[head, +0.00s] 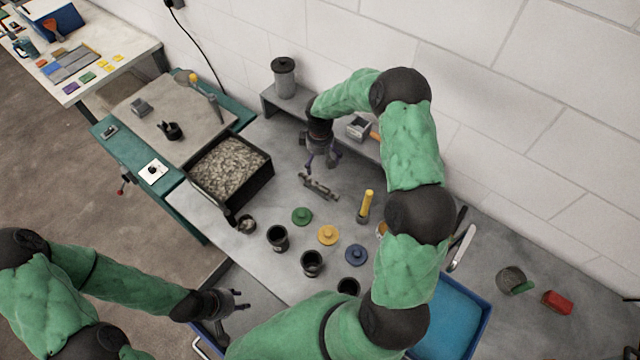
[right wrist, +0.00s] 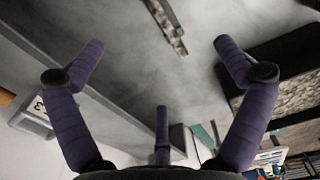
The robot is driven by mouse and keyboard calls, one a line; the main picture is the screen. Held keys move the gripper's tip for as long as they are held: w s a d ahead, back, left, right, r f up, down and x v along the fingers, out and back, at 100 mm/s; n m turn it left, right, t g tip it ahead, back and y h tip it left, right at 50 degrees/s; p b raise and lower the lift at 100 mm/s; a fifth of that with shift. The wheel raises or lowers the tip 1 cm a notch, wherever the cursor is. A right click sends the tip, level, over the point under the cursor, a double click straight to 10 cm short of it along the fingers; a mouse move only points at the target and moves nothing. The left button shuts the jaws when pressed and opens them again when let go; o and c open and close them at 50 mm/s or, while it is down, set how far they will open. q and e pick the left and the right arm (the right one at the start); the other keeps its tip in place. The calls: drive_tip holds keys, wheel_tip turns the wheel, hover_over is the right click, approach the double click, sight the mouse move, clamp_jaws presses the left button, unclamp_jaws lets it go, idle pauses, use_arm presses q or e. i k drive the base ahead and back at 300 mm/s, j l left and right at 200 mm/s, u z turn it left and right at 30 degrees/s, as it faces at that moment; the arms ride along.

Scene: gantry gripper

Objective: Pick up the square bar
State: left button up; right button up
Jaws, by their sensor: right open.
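A grey metal bar (head: 318,187), which looks like the square bar, lies on the grey worktable near the middle of the head view. One end of the bar (right wrist: 167,26) shows at the top of the right wrist view. My right gripper (head: 323,166) is just behind and above the bar, pointing down. Its three purple fingers (right wrist: 160,68) are spread open in the right wrist view, with nothing between them. The bar is apart from the fingers. My left gripper (head: 243,300) is at the front left, low in the head view, with fingers apart and empty.
A black tray of grey pebbles (head: 232,174) stands left of the bar. Green (head: 302,216), yellow (head: 328,235) and blue (head: 356,254) knobbed discs and black cups (head: 278,238) lie in front. A yellow-handled tool (head: 366,206) stands right. A raised shelf (head: 270,105) runs behind along the wall.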

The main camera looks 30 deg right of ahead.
sight(329, 193)
drive_tip(key=k+j, duration=0.8)
drive_tip(key=k, duration=0.05)
